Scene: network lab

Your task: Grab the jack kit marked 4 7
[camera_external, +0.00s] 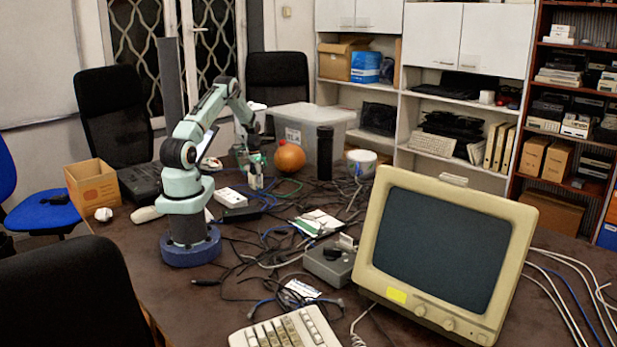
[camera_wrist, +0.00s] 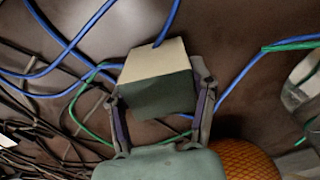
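In the wrist view, a small box-shaped block (camera_wrist: 156,62) with a beige top and a dark grey-green side (camera_wrist: 160,97) lies between the fingers of my gripper (camera_wrist: 160,105). A blue cable meets its far edge. I can read no "4 7" on it, so I cannot tell whether it is the jack kit. The fingers stand apart on either side of the block; whether they press on it is unclear. In the external view my gripper (camera_external: 256,182) points down low over the table, left of the orange ball, too small to show its grip.
The orange ball (camera_external: 289,158) is close by; it also shows in the wrist view (camera_wrist: 243,160). Behind stands a translucent bin (camera_external: 345,116), with a black cylinder (camera_external: 325,152) in front. Blue, green and black cables cover the table. A monitor (camera_external: 440,250) stands at front right.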

